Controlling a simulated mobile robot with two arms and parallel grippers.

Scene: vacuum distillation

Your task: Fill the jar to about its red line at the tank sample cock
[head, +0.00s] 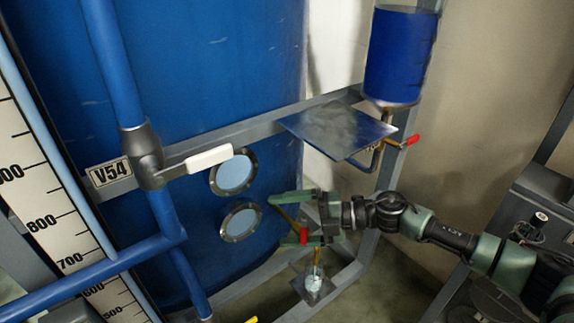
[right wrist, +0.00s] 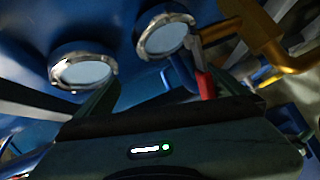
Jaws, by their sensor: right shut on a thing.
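The jar (head: 313,281) is a small, pale glassy shape on a small grey plate low at the tank, under a brass spout (head: 316,258). Its red line and liquid level are too small to make out. The sample cock's red handle (head: 303,236) is at my right gripper (head: 277,220), beside its lower finger. The handle also shows in the right wrist view (right wrist: 206,84), next to the right-hand finger. My right gripper is shut on the handle, as far as I can see; its fingers partly hide the contact. My left gripper is out of view.
The blue tank (head: 215,90) has two round sight glasses (head: 234,173) left of my right gripper. A grey shelf plate (head: 340,128) and a blue-filled vessel (head: 398,55) with a red-handled valve (head: 411,141) are above. Grey frame rails surround the jar.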

